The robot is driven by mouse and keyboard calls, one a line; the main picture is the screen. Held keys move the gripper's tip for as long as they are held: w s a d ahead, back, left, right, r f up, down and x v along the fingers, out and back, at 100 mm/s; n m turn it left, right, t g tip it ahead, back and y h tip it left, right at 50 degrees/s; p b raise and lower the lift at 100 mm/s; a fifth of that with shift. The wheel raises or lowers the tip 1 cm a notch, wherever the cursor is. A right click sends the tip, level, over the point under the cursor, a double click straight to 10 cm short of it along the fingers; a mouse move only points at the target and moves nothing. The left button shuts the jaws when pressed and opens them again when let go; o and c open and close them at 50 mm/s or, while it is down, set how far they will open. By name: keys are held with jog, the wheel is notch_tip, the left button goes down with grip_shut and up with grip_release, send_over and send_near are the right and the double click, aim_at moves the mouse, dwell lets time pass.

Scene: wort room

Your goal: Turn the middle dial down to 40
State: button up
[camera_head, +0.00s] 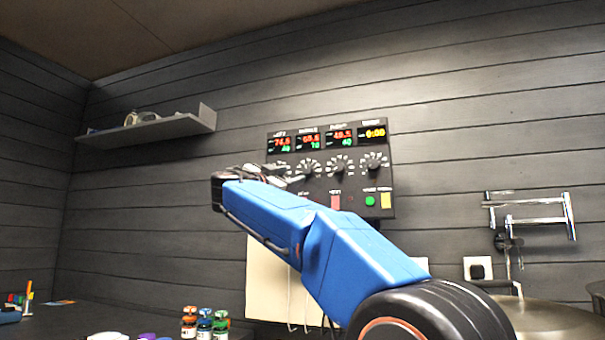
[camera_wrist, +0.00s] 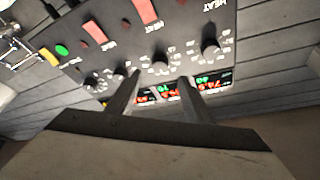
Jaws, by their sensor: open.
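A black control panel (camera_head: 350,195) hangs on the wall with a row of dials under digital displays. The middle dial (camera_head: 308,167) is the second from the left; its display (camera_head: 308,141) seems to read about 68 in red over 70 in green. My gripper (camera_head: 285,176) is in front of the panel's left part and partly hides the leftmost dial. In the wrist view the panel appears upside down. There my gripper (camera_wrist: 160,80) is open, and the middle dial (camera_wrist: 160,62) shows between and just beyond its fingertips. I cannot tell that either finger touches it.
Other dials (camera_wrist: 210,45) sit close on either side. Red switches (camera_wrist: 145,10) and a green button (camera_head: 370,201) are below the dials. A wall shelf (camera_head: 165,128) is at left, a chrome wall bracket (camera_head: 530,215) at right, and small bottles (camera_head: 205,323) stand below.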

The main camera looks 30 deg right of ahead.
aim_at(305, 171)
jog(key=x, duration=0.8)
jog(key=shift+w+d+r, duration=0.1)
jog(key=shift+w+d, duration=0.05)
jog(key=shift+d, duration=0.1)
jog(key=c, duration=1)
